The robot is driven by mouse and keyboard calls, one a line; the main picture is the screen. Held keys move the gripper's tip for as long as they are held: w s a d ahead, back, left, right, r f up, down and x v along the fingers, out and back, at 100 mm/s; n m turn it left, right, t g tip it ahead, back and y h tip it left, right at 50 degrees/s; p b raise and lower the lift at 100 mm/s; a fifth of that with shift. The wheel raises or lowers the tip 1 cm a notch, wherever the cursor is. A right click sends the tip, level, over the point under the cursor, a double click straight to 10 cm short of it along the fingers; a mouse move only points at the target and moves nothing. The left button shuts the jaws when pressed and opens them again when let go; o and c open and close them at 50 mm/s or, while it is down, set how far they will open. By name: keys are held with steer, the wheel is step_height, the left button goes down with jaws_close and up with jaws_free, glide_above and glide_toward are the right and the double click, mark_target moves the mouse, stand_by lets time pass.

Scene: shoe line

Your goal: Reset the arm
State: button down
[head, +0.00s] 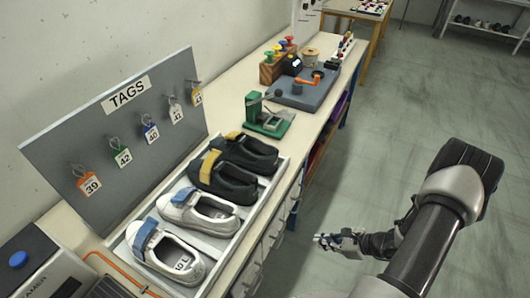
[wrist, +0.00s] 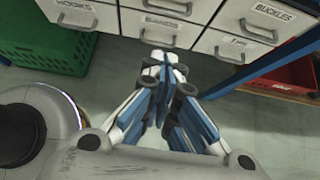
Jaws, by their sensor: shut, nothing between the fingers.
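My gripper (head: 325,240) is beside the workbench, off its right edge and over the floor, at about drawer height. In the wrist view my gripper (wrist: 163,62) points toward the drawer fronts, its blue and white fingers together with nothing between them. My arm reaches in from the lower right in the head view.
The workbench holds a shoe tray (head: 196,275) with white and dark shoes, a tag board (head: 60,140), a green press (head: 268,122) and a grey fixture (head: 300,92). Labelled drawers (wrist: 160,25), a green crate (wrist: 40,45) and a red bin (wrist: 290,78) are near. Floor (head: 400,110) at right is clear.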

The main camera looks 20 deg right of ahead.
steer(key=w+a+r+n+g, duration=0.15)
steer(key=a+r+n, duration=0.3)
steer(key=r, duration=0.45)
steer(key=w+a+r+n+g, duration=0.1)
steer(key=a+r+n+g, duration=0.1)
steer(key=a+r+n, duration=0.45)
steer(key=w+a+r+n+g, duration=0.1)
steer(key=w+r+n+g, duration=0.15)
steer(key=r, duration=0.75)
steer(key=s+a+r+n+t+h, duration=0.1)
steer(key=s+a+r+n+h, duration=0.2)
steer(key=s+r+n, duration=0.4)
steer(key=s+a+r+n+t+h, duration=0.2)
steer(key=s+a+r+n+h, duration=0.1)
steer(key=s+a+r+n, duration=0.2)
steer(key=shift+s+a+r+n, duration=0.3)
steer(key=shift+s+r+n, duration=1)
steer(key=shift+r, duration=1)
